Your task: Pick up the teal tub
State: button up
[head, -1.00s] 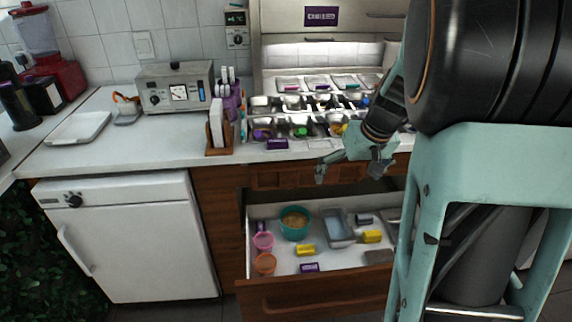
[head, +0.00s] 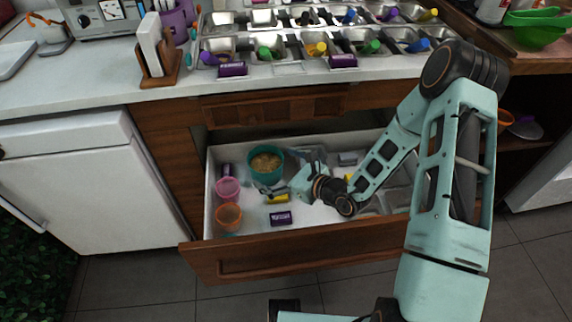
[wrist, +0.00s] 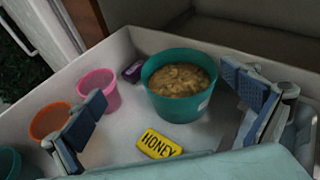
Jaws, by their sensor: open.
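The teal tub (head: 266,178) stands upright in the back left part of the open drawer and holds a yellowish-brown filling. It also shows in the wrist view (wrist: 174,107), upper middle, with a pale label on its side. My gripper (head: 291,172) is open inside the drawer area, to the front right of the tub. In the wrist view my gripper's fingers (wrist: 163,86) are spread wide, one to each side of the tub in the picture. The tub appears ahead of the fingers, with nothing held between them.
A pink cup (head: 228,190) and an orange cup (head: 229,217) stand along the drawer's left wall. A yellow honey label block (wrist: 159,145) lies in front of the tub. A purple block (head: 280,218) lies nearer the drawer front (head: 290,255). The counter overhangs behind.

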jog(key=w+d+f+m+t, duration=0.1)
jog(key=f+m, duration=0.1)
jog(key=h+b, duration=0.1)
jog(key=b, duration=0.2)
send_near(255, 153)
jog(key=shift+m, duration=0.3)
jog(key=x, duration=0.4)
jog(key=shift+w+f, duration=0.1)
jog(key=shift+f, duration=0.2)
jog(key=shift+c, duration=0.4)
jog(key=c, duration=1.7)
jog(key=shift+r, duration=0.15)
jog(key=shift+c, duration=0.2)
